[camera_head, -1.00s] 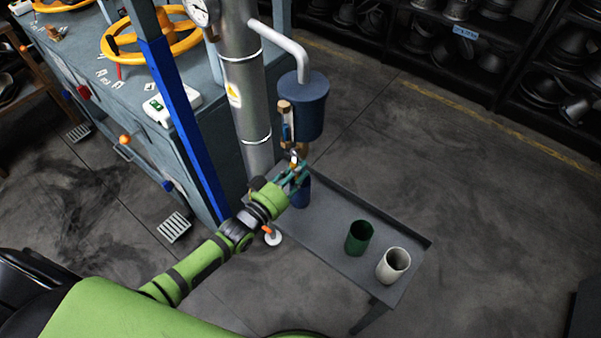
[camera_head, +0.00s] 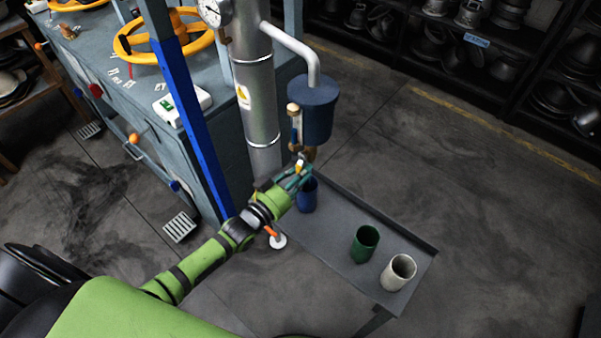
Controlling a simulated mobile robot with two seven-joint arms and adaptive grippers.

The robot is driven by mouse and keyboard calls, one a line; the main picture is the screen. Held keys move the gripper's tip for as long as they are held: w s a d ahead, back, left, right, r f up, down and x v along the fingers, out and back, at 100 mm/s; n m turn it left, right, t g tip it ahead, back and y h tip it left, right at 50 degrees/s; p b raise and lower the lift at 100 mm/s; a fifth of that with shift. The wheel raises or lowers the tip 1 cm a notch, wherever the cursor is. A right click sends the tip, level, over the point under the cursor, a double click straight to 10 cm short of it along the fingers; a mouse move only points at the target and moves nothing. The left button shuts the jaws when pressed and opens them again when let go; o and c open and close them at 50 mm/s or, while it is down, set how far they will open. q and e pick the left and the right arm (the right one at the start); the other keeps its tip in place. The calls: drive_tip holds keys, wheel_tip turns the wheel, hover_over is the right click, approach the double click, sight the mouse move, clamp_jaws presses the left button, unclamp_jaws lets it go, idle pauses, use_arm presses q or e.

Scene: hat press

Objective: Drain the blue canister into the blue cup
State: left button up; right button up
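The blue canister (camera_head: 318,108) hangs from a bent grey pipe beside the metal column, with a sight tube and a brass valve below it. The blue cup (camera_head: 307,197) stands on the grey tray table under the canister's outlet, partly hidden by my gripper. My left gripper (camera_head: 299,172) is at the small valve just below the canister, above the cup. Its fingers are around the valve area, but I cannot tell if they are closed on it. No liquid stream can be made out. My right gripper is not in view.
A green cup (camera_head: 364,244) and a white cup (camera_head: 398,272) stand on the right part of the tray table (camera_head: 345,208). A blue post (camera_head: 190,125) and the press cabinet with yellow handwheels (camera_head: 160,36) stand to the left. Dark hat shelves (camera_head: 470,60) line the back.

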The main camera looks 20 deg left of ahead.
use_arm(q)
drive_tip(key=o, duration=0.4)
drive_tip(key=shift+o, duration=0.2)
drive_tip(key=v, duration=1.2)
drive_tip(key=shift+w, duration=0.1)
drive_tip(key=s+a+f+n+g+y, duration=0.1)
drive_tip(key=s+f+g+y, duration=0.15)
drive_tip(key=f, duration=0.55)
drive_tip(key=s+a+f+g+y, duration=0.15)
drive_tip(key=s+f, duration=0.25)
drive_tip(key=f, duration=0.4)
drive_tip(key=s+a+f+n+g+y, duration=0.1)
drive_tip(key=s+a+f+g, duration=0.15)
drive_tip(key=f, duration=0.65)
drive_tip(key=s+d+f+g, duration=0.1)
drive_tip(key=s+f+g, duration=0.2)
drive_tip(key=s, duration=0.5)
drive_tip(key=s+d+f+g, duration=0.2)
drive_tip(key=s+f+g, duration=0.1)
drive_tip(key=s+f, duration=0.3)
drive_tip(key=s+d+f+g+y, duration=0.1)
drive_tip(key=s+f+g, duration=0.2)
drive_tip(key=s, duration=0.7)
drive_tip(key=shift+s+d+f, duration=0.15)
drive_tip(key=shift+s+f, duration=0.1)
drive_tip(key=shift+f, duration=0.7)
